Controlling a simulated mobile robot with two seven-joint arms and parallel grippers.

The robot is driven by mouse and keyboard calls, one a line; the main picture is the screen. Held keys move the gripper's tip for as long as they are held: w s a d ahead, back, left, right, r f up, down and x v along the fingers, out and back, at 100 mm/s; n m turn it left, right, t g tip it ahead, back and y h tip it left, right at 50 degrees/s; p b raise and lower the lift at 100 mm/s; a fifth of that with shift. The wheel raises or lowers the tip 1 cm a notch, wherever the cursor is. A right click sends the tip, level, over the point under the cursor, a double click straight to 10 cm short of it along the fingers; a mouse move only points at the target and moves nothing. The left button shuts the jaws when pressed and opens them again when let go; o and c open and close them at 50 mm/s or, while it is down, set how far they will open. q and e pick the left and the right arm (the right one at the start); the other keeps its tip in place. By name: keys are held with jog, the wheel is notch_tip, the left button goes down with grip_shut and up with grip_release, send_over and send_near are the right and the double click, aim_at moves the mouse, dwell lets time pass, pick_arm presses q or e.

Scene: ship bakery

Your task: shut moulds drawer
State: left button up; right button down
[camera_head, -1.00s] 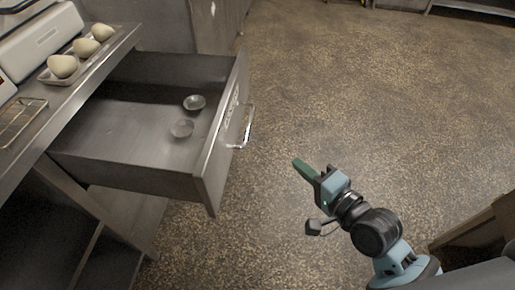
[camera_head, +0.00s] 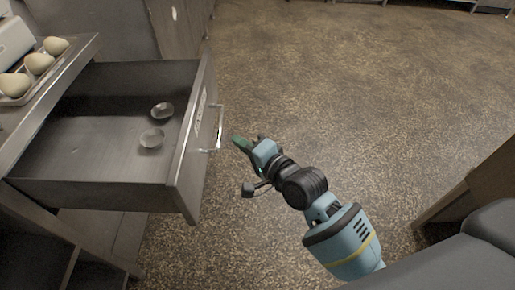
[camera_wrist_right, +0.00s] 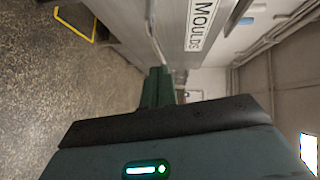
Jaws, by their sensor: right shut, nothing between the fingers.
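The moulds drawer (camera_head: 190,150) stands pulled out from the steel counter at the left of the head view. Two small round metal moulds, one nearer (camera_head: 151,138) and one farther (camera_head: 162,110), lie inside it. Its front carries a bar handle (camera_head: 219,130) and a label reading "MOULDS" (camera_wrist_right: 203,22), which shows in the right wrist view. My right gripper (camera_head: 237,143), with green fingers, is shut and empty, just right of the handle. In the wrist view its fingers (camera_wrist_right: 158,88) point toward the drawer front; I cannot tell whether they touch it. My left gripper is not in view.
The counter top (camera_head: 62,75) at the left holds a tray (camera_head: 32,88) with pale dough pieces. A wooden piece of furniture (camera_head: 480,185) stands at the right. The speckled floor (camera_head: 340,80) in front of the drawer is clear.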

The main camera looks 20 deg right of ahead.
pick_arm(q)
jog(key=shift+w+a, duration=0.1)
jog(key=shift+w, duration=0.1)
pick_arm(e)
jog(key=shift+w+a+f, duration=0.1)
jog(key=shift+w+a, duration=0.05)
jog(key=shift+a, duration=0.45)
jog(key=shift+w+a+f, duration=0.1)
jog(key=shift+w+a, duration=0.05)
jog(key=shift+a, duration=0.4)
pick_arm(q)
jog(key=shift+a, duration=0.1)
pick_arm(e)
jog(key=shift+w+a, duration=0.1)
